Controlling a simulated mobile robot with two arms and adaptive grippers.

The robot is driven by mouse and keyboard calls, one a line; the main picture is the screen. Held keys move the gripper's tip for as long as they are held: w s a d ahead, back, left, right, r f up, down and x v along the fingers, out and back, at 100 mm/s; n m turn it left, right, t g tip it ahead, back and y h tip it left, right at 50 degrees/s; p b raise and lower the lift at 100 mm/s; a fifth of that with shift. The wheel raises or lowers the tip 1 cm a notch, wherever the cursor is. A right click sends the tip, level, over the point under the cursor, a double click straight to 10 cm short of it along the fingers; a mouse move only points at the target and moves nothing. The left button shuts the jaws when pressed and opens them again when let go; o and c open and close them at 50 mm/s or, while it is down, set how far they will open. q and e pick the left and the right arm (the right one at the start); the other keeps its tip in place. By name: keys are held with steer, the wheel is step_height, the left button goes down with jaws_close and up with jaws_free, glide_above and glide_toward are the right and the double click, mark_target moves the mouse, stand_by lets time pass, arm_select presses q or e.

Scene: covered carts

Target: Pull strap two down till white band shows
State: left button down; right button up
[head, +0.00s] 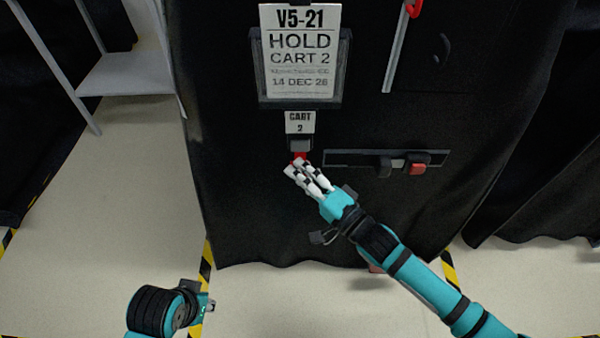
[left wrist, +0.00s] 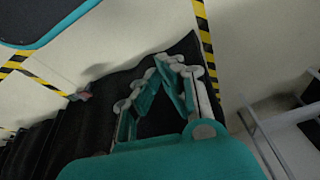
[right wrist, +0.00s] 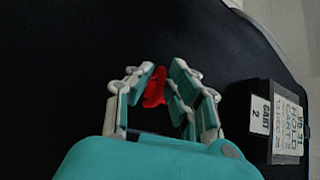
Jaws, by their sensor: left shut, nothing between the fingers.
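Strap two is a short red piece (head: 299,157) under a grey-black buckle (head: 300,145), below the "CART 2" tag (head: 299,122) on the black cover. It also shows in the right wrist view (right wrist: 155,88). My right gripper (head: 296,167) is at the red piece, its fingertips on either side of it (right wrist: 160,70). The gap between fingers is narrow; I cannot tell whether they press on it. The fingers hide its lower part. No white band is visible. My left gripper (left wrist: 166,60) is shut and empty, low, away from the cover.
A "V5-21 HOLD CART 2" sign (head: 299,52) hangs above the tag. To the right is a slot plate (head: 345,158) with a black and red slider (head: 417,163). A grey shelf (head: 120,75) stands at left. The floor at left is mostly clear.

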jaws_close()
steer(key=shift+f, duration=0.1)
